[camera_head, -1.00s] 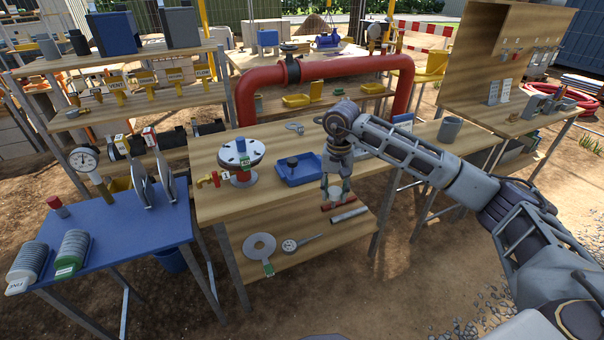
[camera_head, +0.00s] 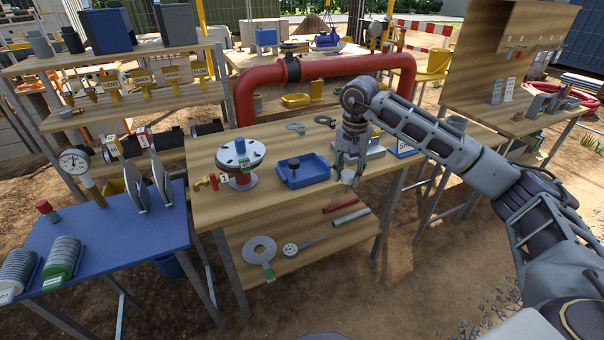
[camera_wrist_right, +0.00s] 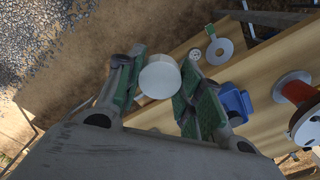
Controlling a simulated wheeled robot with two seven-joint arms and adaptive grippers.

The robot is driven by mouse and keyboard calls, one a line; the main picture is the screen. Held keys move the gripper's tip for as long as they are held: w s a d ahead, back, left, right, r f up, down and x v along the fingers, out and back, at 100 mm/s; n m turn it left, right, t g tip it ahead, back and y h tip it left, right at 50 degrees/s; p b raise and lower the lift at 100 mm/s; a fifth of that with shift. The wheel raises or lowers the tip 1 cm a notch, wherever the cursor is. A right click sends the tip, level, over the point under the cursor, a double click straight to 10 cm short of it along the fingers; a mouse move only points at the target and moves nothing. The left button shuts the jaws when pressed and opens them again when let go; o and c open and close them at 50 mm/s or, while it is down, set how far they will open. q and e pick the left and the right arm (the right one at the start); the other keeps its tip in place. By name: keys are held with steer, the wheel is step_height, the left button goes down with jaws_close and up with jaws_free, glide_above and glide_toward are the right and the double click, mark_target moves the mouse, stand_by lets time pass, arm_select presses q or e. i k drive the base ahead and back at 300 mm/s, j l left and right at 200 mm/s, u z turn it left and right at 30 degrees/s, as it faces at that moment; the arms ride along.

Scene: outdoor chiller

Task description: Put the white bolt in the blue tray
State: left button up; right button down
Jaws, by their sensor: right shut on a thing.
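My right gripper (camera_head: 347,182) is shut on the white bolt (camera_head: 348,176), just off the front edge of the middle wooden bench. In the right wrist view the bolt (camera_wrist_right: 160,77) shows as a round white face between the green-padded fingers (camera_wrist_right: 158,88); the rest of it is hidden. The blue tray (camera_head: 318,178) lies on the bench to the left of the gripper, with a dark knob-like thing in it. The tray also shows in the wrist view (camera_wrist_right: 236,101), partly behind a finger. My left gripper is not in view.
A grey flanged disc on a red stand (camera_head: 240,155) stands left of the tray, with a red valve beside it. A large red pipe (camera_head: 340,64) arches behind. A grey block (camera_head: 372,150) sits behind my gripper.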

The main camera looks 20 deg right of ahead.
mark_target(312, 171)
steer(key=i, duration=0.85)
